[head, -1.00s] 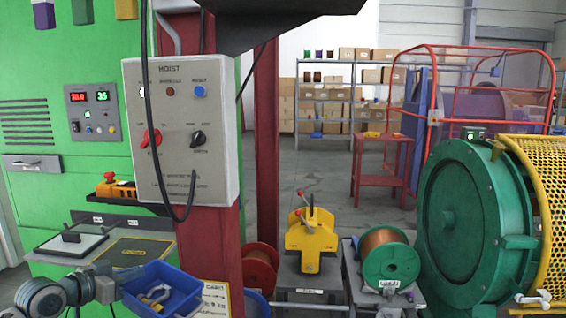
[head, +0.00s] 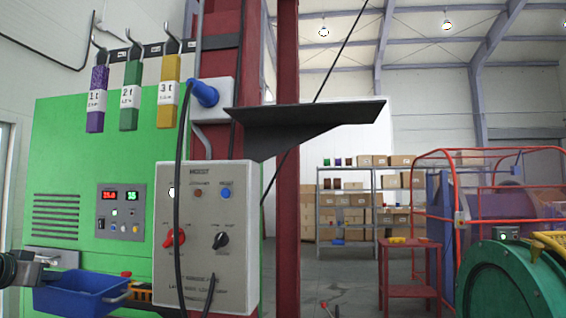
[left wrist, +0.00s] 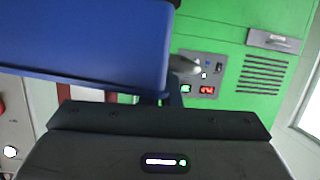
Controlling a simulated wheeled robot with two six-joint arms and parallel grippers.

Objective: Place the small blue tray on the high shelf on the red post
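The small blue tray (head: 85,293) is at the lower left of the head view, held level in front of the green cabinet. My left gripper (head: 45,263) is at its left rim and appears shut on it. In the left wrist view the tray (left wrist: 85,40) fills the upper left, beyond the dark gripper body; the fingertips are hidden. The high shelf (head: 345,112) is a dark bracketed plate on the red post (head: 287,165), above and right of the tray. Its top is barely visible and looks bare. My right gripper is not in view.
The grey hoist control box (head: 205,240) with hanging black cables stands between tray and shelf. A blue plug (head: 205,95) juts out left of the shelf. An orange object (head: 140,292) is behind the tray. Open air lies right of the shelf.

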